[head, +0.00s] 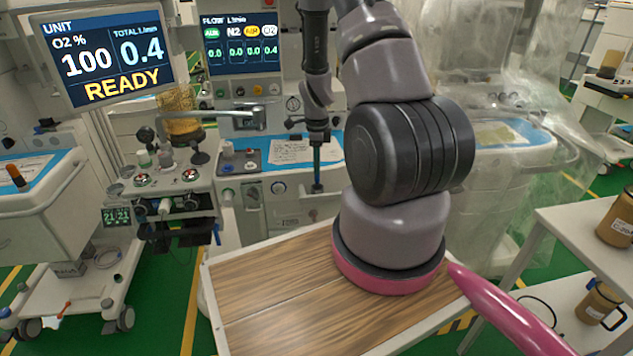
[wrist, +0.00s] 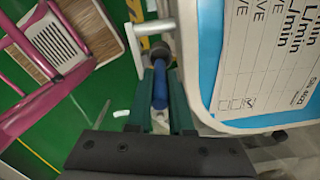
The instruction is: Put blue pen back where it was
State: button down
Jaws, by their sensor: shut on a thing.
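The blue pen (wrist: 160,85) shows in the wrist view between the two dark green fingers of my gripper (wrist: 160,100). My gripper is shut on it, and the pen points away from the palm. Beyond its far end is a small grey round part of the cart. In the head view my gripper (head: 317,180) hangs pointing down at the front edge of the anaesthesia cart, in front of the worktop with the printed sheet. I cannot make out the pen clearly there.
A printed sheet (head: 303,149) lies on the blue-lined worktop, and the sheet also shows close on the right in the wrist view (wrist: 265,50). A wood-topped table (head: 270,305) stands in front. Vaporiser equipment (head: 165,185) is left of my gripper.

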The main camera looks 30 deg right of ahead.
aim_at(317, 181)
jog(key=shift+f, duration=2.3)
jog(key=shift+f, duration=0.15)
jog(key=c, duration=1.1)
grip_release()
